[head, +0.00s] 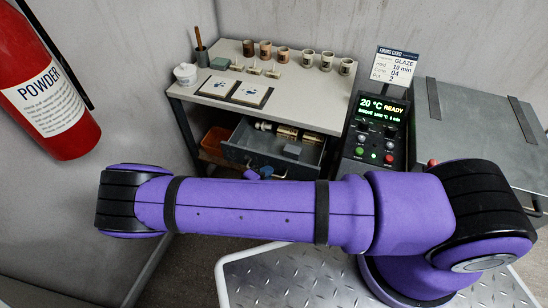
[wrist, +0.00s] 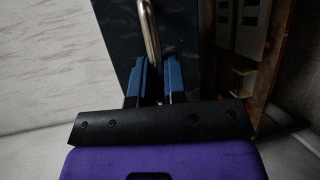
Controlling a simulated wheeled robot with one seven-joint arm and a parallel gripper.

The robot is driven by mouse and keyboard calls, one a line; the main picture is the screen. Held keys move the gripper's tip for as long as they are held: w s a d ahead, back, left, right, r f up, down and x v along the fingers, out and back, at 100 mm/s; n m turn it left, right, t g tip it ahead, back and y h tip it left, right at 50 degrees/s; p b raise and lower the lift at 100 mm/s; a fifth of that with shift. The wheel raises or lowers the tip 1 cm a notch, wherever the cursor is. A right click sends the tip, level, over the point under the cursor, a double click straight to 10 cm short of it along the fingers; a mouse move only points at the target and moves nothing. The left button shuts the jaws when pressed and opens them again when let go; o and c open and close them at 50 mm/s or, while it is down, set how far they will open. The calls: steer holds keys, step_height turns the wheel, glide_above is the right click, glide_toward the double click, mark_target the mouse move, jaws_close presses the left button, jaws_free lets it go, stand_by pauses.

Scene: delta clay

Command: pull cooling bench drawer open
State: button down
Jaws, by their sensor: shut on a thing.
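The cooling bench (head: 222,60) stands against the back wall in the head view. Its grey drawer (head: 237,156) sticks out from under the bench top, with its inside showing. Inside the drawer lie a grey block (head: 292,149) and some tan cylinders (head: 288,132). My gripper (head: 258,173) is at the drawer's front, partly hidden behind my purple arm. In the wrist view the blue fingers of my gripper (wrist: 155,78) are shut on a shiny metal bar handle (wrist: 150,35), in front of the dark drawer face (wrist: 112,40).
Cups, small tools and two tiles stand on the bench top. An orange bin (head: 216,140) sits on the shelf below. A control panel (head: 376,135) and grey chest (head: 480,130) stand on the right. A red extinguisher (head: 45,85) hangs at the left.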

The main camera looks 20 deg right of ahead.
steer(key=s+a, duration=0.5)
steer(key=s, duration=0.2)
steer(key=shift+s+a, duration=0.35)
steer(key=shift+s, duration=0.05)
steer(key=c, duration=1.2)
jaws_free()
steer(key=v, duration=1)
steer(key=shift+s+a, duration=0.2)
steer(key=shift+a, duration=0.15)
steer(key=shift+r, duration=0.2)
